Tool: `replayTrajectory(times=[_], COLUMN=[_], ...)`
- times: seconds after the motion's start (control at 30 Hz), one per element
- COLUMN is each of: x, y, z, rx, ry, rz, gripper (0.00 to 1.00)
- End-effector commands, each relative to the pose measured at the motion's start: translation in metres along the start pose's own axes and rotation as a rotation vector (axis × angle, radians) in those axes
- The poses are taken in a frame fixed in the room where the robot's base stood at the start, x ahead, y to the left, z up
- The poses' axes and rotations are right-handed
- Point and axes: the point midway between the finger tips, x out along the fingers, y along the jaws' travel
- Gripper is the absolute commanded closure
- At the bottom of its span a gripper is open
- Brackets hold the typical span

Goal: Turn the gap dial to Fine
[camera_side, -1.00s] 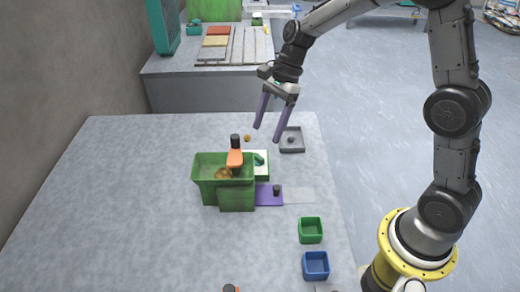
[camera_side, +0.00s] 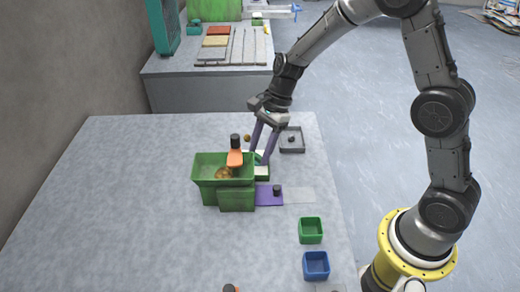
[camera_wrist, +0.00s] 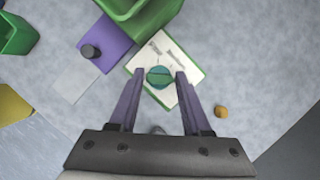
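The gap dial is a round teal-green knob (camera_wrist: 159,77) on a white panel with a green edge (camera_wrist: 182,100). Dark marks show on the panel beyond the knob, too small to read. In the side view the panel (camera_side: 262,173) sits against the right of the green hopper machine (camera_side: 236,198). My gripper (camera_wrist: 154,78) is open, its two purple fingers on either side of the knob in the wrist view. In the side view the fingers (camera_side: 262,158) point down at the panel. I cannot tell whether they touch the knob.
A purple slide with a black knob (camera_side: 276,190) lies right of the machine. An orange-and-black part (camera_side: 235,150) stands on the hopper. A small orange-brown ball (camera_wrist: 221,112) and a grey tray (camera_side: 292,146) are nearby. Green (camera_side: 310,230) and blue (camera_side: 316,265) boxes stand toward the front.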

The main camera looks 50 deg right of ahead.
Motion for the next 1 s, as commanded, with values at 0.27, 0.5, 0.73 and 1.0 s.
replayTrajectory(times=[0.27,0.5,0.73,1.0], x=[-0.0004,-0.0005,-0.0008,-0.0005], y=[-0.0001,-0.0003,-0.0015,-0.0026], z=[0.0,0.0,0.0001,0.0005], rx=[0.0,-0.012,-0.093,-0.295], ry=[0.0,0.0,0.0,0.0], rz=[0.0,0.005,0.037,0.121], gripper=[1.0,1.0,1.0,1.0])
